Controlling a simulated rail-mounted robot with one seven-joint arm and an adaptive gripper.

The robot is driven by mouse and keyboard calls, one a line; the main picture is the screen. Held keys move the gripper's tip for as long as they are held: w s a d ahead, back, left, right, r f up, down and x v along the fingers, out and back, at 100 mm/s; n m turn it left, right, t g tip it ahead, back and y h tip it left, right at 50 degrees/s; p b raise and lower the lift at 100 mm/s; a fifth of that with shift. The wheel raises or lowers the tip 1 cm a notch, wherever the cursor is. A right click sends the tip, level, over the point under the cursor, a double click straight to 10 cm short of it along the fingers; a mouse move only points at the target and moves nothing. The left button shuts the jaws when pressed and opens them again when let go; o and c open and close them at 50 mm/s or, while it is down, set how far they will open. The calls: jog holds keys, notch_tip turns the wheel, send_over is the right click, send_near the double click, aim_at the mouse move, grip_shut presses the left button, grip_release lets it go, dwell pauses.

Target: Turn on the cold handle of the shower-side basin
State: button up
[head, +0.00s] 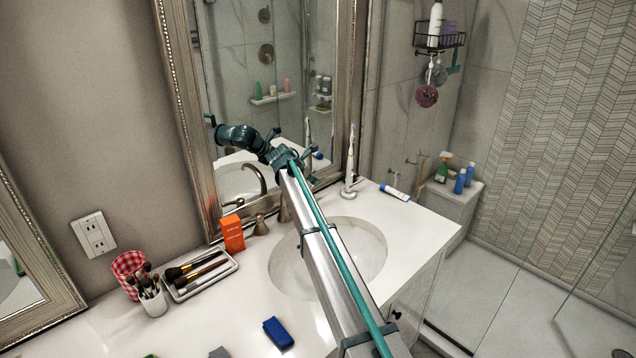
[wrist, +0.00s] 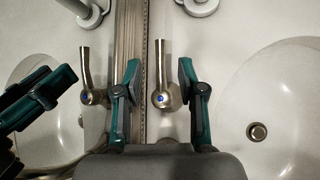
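The cold handle (wrist: 163,97), a brass lever with a blue dot, shows in the wrist view beside the shower-side basin (wrist: 285,85). My gripper (wrist: 158,75) is open, with one teal finger on each side of the handle and visible gaps to it. Its reflection shows in the mirror (wrist: 65,60) on the left. In the head view my arm crosses the basin (head: 368,240) towards the wall mirror (head: 235,70). The arm hides most of the faucet (head: 284,210). The other handle (head: 261,224) shows left of it. The cold handle is not clear there.
An electric toothbrush (head: 350,165) stands right of the arm, near a tube (head: 394,192). An orange box (head: 232,233), a brush tray (head: 200,274) and a blue block (head: 278,333) lie left of the basin. The shower floor (head: 520,300) is at right.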

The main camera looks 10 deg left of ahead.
jog(key=p+x, duration=0.1)
jog(key=x, duration=0.5)
jog(key=shift+w+d+f+p, duration=0.1)
jog(key=shift+w+f+p, duration=0.1)
jog(key=shift+p, duration=0.1)
grip_shut()
